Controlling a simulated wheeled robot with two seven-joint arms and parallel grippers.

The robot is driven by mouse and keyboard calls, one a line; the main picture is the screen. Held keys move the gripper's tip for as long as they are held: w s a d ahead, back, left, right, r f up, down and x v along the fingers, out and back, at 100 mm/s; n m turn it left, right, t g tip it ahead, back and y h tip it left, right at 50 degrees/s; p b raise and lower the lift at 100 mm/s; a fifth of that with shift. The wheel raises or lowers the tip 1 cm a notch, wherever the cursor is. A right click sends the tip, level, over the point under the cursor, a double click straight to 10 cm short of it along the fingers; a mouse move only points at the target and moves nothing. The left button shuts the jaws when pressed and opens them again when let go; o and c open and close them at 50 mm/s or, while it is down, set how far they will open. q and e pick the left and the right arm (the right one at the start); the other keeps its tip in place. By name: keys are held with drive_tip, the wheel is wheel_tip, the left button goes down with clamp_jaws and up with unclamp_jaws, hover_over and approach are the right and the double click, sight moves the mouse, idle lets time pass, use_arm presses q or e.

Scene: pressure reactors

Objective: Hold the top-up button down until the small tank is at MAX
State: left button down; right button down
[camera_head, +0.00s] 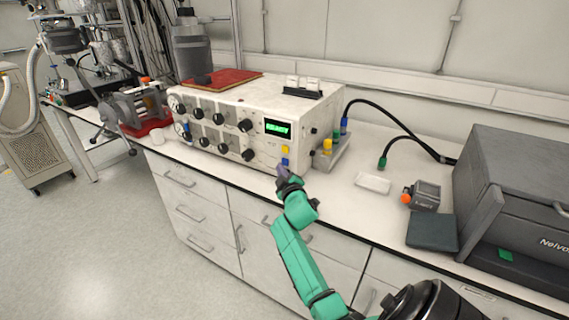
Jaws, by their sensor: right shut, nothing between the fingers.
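The white control unit (225,112) stands on the bench with several black knobs and a green lit display (277,128). On its front, below the display, are a yellow button (285,149) and a blue button (284,161). I cannot read which is the top-up button. My right gripper (283,173) is shut and empty, just below the blue button at the panel's lower right. Whether it touches the panel is unclear. No small tank with a MAX mark can be made out. My left gripper is out of view.
Yellow and blue capped fittings (328,146) and a black hose (385,118) are right of the unit. A small white tray (373,183), an orange-knobbed device (423,195) and a large dark grey box (515,185) are further right. Drawers (190,205) lie below the bench.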

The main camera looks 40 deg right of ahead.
drive_tip(key=shift+d, duration=0.1)
drive_tip(key=shift+w+d, duration=0.15)
drive_tip(key=shift+d, duration=0.15)
drive_tip(key=shift+w+d, duration=0.1)
drive_tip(key=shift+d, duration=0.35)
idle(2.1)
drive_tip(key=shift+s+a, duration=0.25)
drive_tip(key=shift+a, duration=0.6)
drive_tip(key=shift+s+a, duration=0.25)
drive_tip(key=shift+a, duration=0.55)
drive_tip(key=shift+s+a, duration=0.25)
drive_tip(key=shift+a, duration=0.55)
drive_tip(key=shift+s+a, duration=0.25)
drive_tip(key=shift+a, duration=0.55)
